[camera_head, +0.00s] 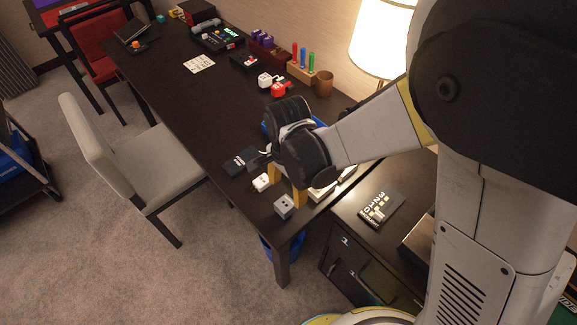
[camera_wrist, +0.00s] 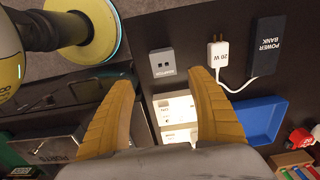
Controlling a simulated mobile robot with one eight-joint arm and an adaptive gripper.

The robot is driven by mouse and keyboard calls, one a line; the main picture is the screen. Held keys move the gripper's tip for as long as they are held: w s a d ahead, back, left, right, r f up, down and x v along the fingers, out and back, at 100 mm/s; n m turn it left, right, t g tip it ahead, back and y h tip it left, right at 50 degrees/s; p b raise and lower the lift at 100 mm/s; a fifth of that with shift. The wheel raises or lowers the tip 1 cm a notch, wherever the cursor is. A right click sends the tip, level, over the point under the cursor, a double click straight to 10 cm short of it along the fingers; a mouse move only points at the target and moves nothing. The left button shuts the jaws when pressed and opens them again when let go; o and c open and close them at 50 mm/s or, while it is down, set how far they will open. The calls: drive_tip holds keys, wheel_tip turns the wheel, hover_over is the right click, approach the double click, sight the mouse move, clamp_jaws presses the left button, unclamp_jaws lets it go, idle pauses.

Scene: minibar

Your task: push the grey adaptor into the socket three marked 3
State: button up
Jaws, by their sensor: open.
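The grey adaptor (camera_head: 283,207) stands on the dark desk near its front corner. In the wrist view the adaptor (camera_wrist: 164,63) shows two dark slots and lies just beyond my fingertips. A white socket strip (camera_head: 322,190) lies beside it, partly hidden by my arm and gripper. In the wrist view the strip (camera_wrist: 175,108) shows between and behind my fingers. Its numbers, including the 3, are not legible. My gripper (camera_head: 286,187) points down above the desk, with its yellow fingers apart and nothing between the tips. The fingertips (camera_wrist: 162,84) appear short of the adaptor.
A white 20 W charger (camera_wrist: 221,54) and a black power bank (camera_wrist: 265,45) lie beside the adaptor. A blue tray (camera_wrist: 262,116) is near the strip. A lower cabinet with a black card (camera_head: 368,208) adjoins the desk. The desk's left middle is clear.

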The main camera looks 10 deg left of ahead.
sight(285, 204)
wheel_tip(285, 204, down, 5)
drive_tip(key=shift+s+f+b, duration=0.1)
drive_tip(key=shift+b, duration=0.95)
drive_tip(key=f+b, duration=0.1)
drive_tip(key=f, duration=0.1)
drive_tip(key=f+b, duration=0.2)
drive_tip(key=f, duration=0.1)
drive_tip(key=shift+w+a+f, duration=0.25)
drive_tip(key=shift+a+f, duration=0.05)
drive_tip(key=shift+a, duration=0.05)
drive_tip(key=c, duration=1.3)
